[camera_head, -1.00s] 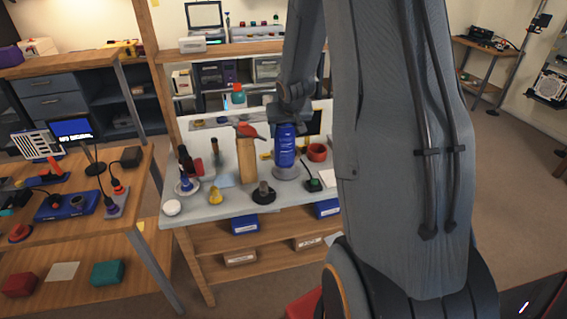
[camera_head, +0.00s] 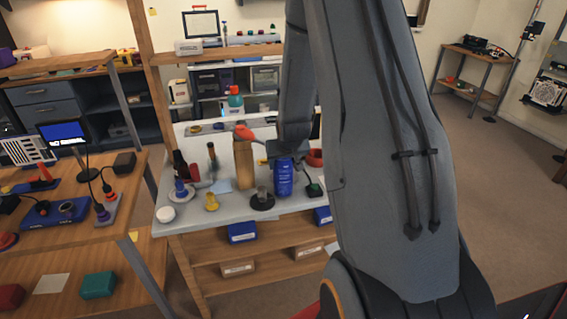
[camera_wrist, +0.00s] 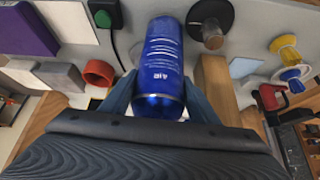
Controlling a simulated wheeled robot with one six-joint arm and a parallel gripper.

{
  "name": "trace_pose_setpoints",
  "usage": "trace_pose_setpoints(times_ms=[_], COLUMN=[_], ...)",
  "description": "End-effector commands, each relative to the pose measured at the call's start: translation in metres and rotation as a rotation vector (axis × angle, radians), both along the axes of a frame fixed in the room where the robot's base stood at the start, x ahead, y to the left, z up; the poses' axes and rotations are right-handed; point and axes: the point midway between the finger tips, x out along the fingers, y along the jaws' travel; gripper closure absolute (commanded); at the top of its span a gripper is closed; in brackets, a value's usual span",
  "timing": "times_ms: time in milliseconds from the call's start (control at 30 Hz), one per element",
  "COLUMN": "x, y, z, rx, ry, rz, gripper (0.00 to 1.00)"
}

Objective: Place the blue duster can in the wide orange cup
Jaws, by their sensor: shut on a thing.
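The blue duster can (camera_head: 284,178) is held roughly upright in my gripper (camera_head: 287,155) over the pale bench top. In the wrist view the can (camera_wrist: 160,65) sits between the two fingers, with its lettering facing the camera. Whether its base touches the bench, I cannot tell. The wide orange cup (camera_head: 315,158) stands behind and right of the can, partly hidden by my arm. In the wrist view the cup (camera_wrist: 99,72) is left of the can, apart from it.
A tall wooden block (camera_head: 243,168) stands close left of the can. A black round base with a grey knob (camera_head: 263,201) is in front left. A green-button box (camera_head: 314,190) is close right. A yellow part (camera_head: 211,203) and white disc (camera_head: 166,214) lie farther left.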

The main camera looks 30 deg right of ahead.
Motion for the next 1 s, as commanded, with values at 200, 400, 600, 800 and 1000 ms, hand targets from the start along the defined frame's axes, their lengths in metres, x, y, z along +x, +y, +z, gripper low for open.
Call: trace_pose_setpoints(times_ms=[200,400,600,800,1000], x=[0.001,0.001,0.0,0.0,-0.004], y=[0.0,0.0,0.0,0.0,0.001], z=[-0.001,-0.005,-0.005,-0.004,0.005], rx=[-0.001,-0.001,0.0,0.0,-0.001], ry=[-0.002,-0.002,0.0,0.0,-0.002], rz=[0.0,0.0,0.0,0.0,0.0], gripper=[0.99,0.99,0.27,0.27,0.27])
